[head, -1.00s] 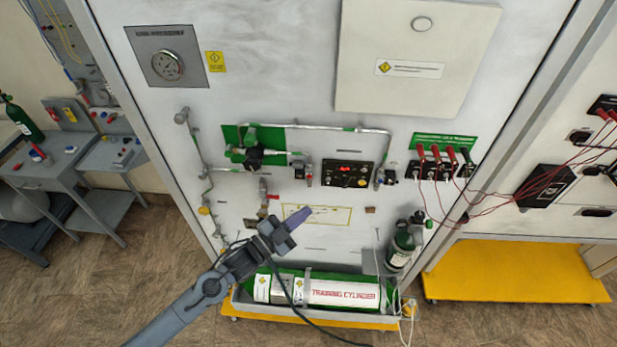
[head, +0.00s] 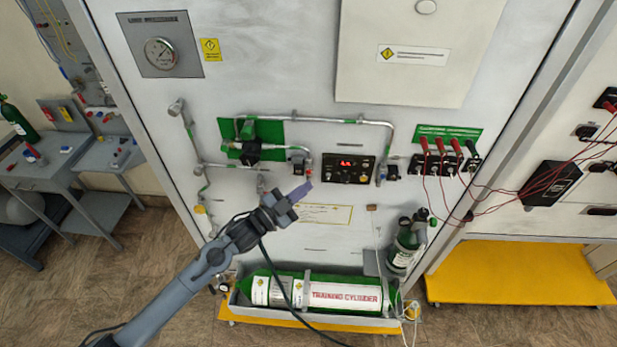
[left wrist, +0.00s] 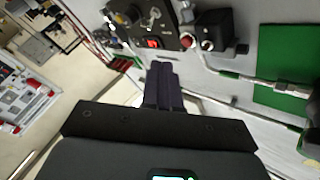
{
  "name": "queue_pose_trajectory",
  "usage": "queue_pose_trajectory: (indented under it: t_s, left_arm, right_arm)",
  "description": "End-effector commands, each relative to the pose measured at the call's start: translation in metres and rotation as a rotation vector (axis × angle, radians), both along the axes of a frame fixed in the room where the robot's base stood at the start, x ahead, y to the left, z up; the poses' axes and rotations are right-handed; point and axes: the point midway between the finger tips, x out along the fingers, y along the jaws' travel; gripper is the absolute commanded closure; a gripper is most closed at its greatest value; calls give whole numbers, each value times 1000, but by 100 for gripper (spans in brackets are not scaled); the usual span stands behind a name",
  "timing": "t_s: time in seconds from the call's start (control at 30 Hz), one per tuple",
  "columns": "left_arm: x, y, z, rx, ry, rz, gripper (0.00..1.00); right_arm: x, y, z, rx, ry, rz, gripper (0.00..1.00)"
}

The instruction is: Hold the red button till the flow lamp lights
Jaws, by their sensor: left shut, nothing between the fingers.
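A small red button-like part (head: 309,167) sits at the right end of the piping, just left of the black control panel (head: 357,169). It appears as a red round cap (left wrist: 187,43) in the left wrist view. The panel has a lit red display (head: 345,163). I cannot tell which part is the flow lamp or whether it is lit. My left gripper (head: 303,189) is shut and empty, its fingertips just below the red part in the head view. In the left wrist view the shut fingers (left wrist: 162,72) point toward the panel, apart from the red cap. My right gripper is not in view.
Metal piping (head: 335,121) runs above and left of the panel. Red cables (head: 480,190) hang from plugs at the right. A green and white training cylinder (head: 340,295) lies in a tray below, and a small green cylinder (head: 405,245) stands above its right end.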

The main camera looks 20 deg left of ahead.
Motion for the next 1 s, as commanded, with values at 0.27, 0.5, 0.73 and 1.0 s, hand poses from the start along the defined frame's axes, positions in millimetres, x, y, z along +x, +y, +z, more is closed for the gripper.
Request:
queue_pose_trajectory:
  t_s: [0.27,0.5,0.73,1.0]
  left_arm:
    - [16,4,0,-1,-1,0,100]
    - [18,5,1,0,0,0,100]
    - [17,5,1,0,0,0,100]
    - [17,5,1,0,0,0,100]
  right_arm:
    - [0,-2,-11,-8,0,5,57]
    - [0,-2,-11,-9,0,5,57]
    - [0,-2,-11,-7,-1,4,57]
    - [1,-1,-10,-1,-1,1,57]
